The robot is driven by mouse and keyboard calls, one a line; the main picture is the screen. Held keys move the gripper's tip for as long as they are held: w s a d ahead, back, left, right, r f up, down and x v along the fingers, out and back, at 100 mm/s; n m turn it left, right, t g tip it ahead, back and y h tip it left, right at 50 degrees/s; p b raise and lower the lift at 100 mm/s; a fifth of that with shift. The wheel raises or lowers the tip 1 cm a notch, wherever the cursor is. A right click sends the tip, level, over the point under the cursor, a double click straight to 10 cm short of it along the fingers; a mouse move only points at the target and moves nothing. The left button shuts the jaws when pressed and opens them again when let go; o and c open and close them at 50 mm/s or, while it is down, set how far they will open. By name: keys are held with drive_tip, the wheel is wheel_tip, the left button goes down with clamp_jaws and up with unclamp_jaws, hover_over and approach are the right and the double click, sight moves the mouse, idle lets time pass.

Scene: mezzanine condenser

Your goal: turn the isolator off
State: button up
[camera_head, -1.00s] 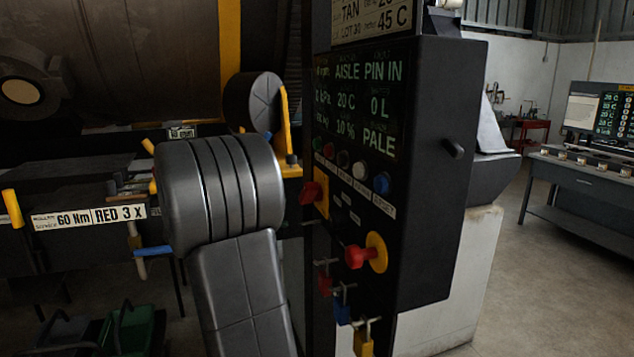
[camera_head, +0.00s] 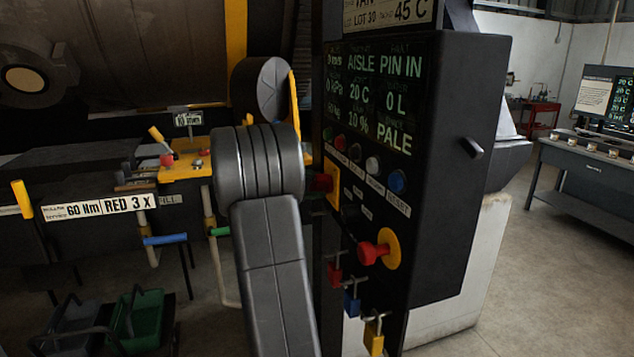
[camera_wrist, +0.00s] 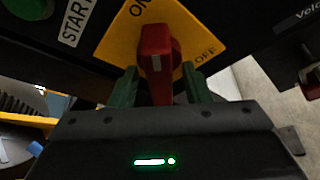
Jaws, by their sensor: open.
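The isolator is a red handle (camera_wrist: 156,55) on a yellow plate (camera_wrist: 200,35) in the wrist view. ON is printed at the plate's upper left and OFF at its right. The handle stands roughly upright in that picture. My gripper (camera_wrist: 157,78) is open, with one green finger on each side of the handle's lower part. I cannot tell whether either finger touches it. In the head view the isolator's red handle (camera_head: 322,182) shows on the dark panel (camera_head: 440,130), just right of my arm, which hides my gripper.
A red knob on a round yellow plate (camera_head: 372,252) sits lower on the panel. Coloured buttons (camera_head: 372,165) are above it, and padlocks (camera_head: 352,304) hang below. A yellow-topped bench (camera_head: 185,168) stands left, and a grey desk (camera_head: 590,180) right. Floor between panel and desk is open.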

drive_tip(key=shift+w+d+f, duration=0.15)
drive_tip(key=shift+w+d, duration=0.15)
drive_tip(key=shift+d, duration=0.15)
clamp_jaws()
